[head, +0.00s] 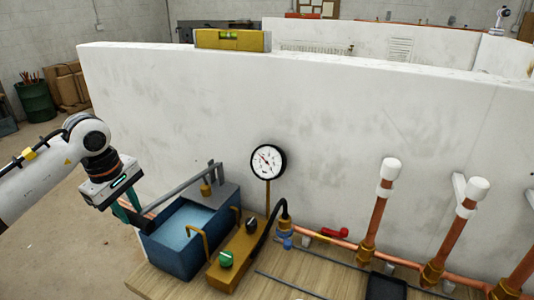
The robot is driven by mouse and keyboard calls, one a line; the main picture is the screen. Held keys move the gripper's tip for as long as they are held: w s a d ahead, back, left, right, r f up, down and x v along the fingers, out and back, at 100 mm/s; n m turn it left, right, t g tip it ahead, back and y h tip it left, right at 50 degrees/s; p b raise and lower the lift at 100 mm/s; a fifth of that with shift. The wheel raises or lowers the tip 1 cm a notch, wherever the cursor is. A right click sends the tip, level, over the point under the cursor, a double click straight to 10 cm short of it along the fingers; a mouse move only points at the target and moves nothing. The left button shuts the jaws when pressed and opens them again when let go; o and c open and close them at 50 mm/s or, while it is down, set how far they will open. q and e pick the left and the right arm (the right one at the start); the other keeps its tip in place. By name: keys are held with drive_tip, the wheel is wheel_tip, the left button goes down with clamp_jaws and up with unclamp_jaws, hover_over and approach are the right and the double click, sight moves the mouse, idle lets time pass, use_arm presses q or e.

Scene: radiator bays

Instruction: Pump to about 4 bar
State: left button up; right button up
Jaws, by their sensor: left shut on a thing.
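The test pump is a blue tank (172,262) of water with a grey top plate at the right end of its long grey lever (185,188). The lever slopes down to the left to its handle end. My left gripper (137,208) is shut on the lever's handle, low beside the tank's left side; its fingers partly hide the grip. The round white pressure gauge (268,161) stands behind the pump on a brass stem. Its dark needle points to the upper left, but the numbers are too small to read. My right gripper is not in view.
A brass block (238,255) with a green knob (226,259) and a black knob (251,226) lies right of the tank. A black hose joins it to copper pipes (370,225) with white caps. A white wall (330,130) carries a yellow level (232,40).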

use_arm(q)
drive_tip(key=shift+w+d, duration=0.2)
drive_tip(key=shift+w, duration=0.05)
drive_tip(key=shift+g, duration=0.5)
drive_tip(key=r+p, duration=0.1)
drive_tip(key=p, duration=0.1)
drive_tip(key=r+p, duration=0.2)
drive_tip(key=w+r+p, duration=0.1)
drive_tip(key=p, duration=0.1)
drive_tip(key=shift+d+r, duration=0.25)
drive_tip(key=shift+w+r+p, duration=0.1)
drive_tip(key=shift+p, duration=0.25)
drive_tip(key=shift+c, duration=0.2)
drive_tip(key=shift+y, duration=0.3)
drive_tip(key=shift+c, duration=0.2)
drive_tip(key=shift+o, duration=0.3)
drive_tip(key=shift+o, duration=0.2)
drive_tip(key=f+b, duration=0.2)
drive_tip(key=b, duration=0.1)
drive_tip(key=f+b, duration=0.1)
drive_tip(key=shift+s+a+f+t+b, duration=0.1)
drive_tip(key=shift+s+f+t+b, duration=0.2)
drive_tip(key=shift+s+b, duration=0.1)
drive_tip(key=f+b, duration=0.2)
drive_tip(key=b, duration=0.1)
drive_tip(key=f+t+h+b, duration=0.1)
drive_tip(key=shift+s+a+b, duration=0.2)
drive_tip(key=shift+s+b, duration=0.15)
drive_tip(key=shift+b, duration=0.05)
drive_tip(key=shift+r, duration=0.15)
